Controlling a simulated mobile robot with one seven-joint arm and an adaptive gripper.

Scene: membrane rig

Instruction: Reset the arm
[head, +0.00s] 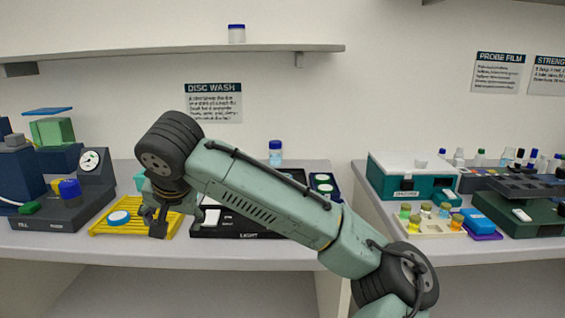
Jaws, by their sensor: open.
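My arm reaches in from the lower right of the head view and bends at a dark joint in the middle left. My gripper (155,220) is open and points down over the right part of a yellow slatted tray (105,231). No object shows between its fingers. A round blue and white disc (119,217) lies on the tray to the left of the fingers, apart from them in the picture. Whether the fingertips touch the tray cannot be told.
A black station (215,231) marked LIGHT is partly hidden behind my arm. A gauge rig (91,160) stands left. A blue-capped jar (275,152) stands behind my arm. The right bench holds a teal centrifuge (385,183) and a vial tray (418,232). A shelf (170,49) hangs above.

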